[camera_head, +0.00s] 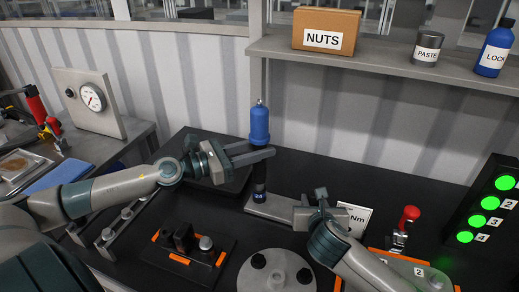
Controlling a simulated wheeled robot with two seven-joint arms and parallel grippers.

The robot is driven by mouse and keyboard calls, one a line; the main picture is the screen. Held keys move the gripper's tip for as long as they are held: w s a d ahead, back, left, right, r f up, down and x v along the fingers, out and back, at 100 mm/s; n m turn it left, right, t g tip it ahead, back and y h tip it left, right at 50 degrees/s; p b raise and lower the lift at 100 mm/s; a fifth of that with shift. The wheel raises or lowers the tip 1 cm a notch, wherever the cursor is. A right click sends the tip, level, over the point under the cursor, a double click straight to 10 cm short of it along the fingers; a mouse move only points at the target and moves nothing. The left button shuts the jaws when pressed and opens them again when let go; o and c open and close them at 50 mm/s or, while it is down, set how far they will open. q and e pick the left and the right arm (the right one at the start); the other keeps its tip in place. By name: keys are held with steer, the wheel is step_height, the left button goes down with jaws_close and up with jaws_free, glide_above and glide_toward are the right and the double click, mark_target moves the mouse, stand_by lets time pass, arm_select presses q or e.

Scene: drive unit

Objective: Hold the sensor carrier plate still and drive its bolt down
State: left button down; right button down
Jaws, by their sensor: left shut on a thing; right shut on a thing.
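A blue torque driver (260,123) stands upright, with a dark lower part marked with a small number. My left gripper (262,152) is shut around it below the blue body. The driver's lower end is over the light grey sensor carrier plate (278,207). The bolt is hidden under the driver, so I cannot tell whether the tip sits in it. My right gripper (303,210) is shut on the plate's right end.
A round grey fixture (276,274) and an orange-edged black holder (190,250) stand in front. A white card marked Nm (354,218) and a red-handled clamp (408,219) are at right. Lit green lamps (489,203) are far right. A NUTS box (325,30) is on the shelf above.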

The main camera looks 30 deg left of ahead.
mark_target(251, 136)
arm_select(q)
steer(key=shift+r, duration=2.2)
arm_select(e)
steer(key=c, duration=1.3)
jaws_free()
steer(key=shift+c, duration=0.2)
steer(key=shift+s+d, duration=0.1)
steer(key=v, duration=1.1)
steer(key=shift+s, duration=0.25)
steer(key=shift+d+r, duration=0.1)
steer(key=shift+r, duration=0.05)
arm_select(q)
steer(key=shift+r, duration=0.1)
arm_select(e)
steer(key=shift+r, duration=0.15)
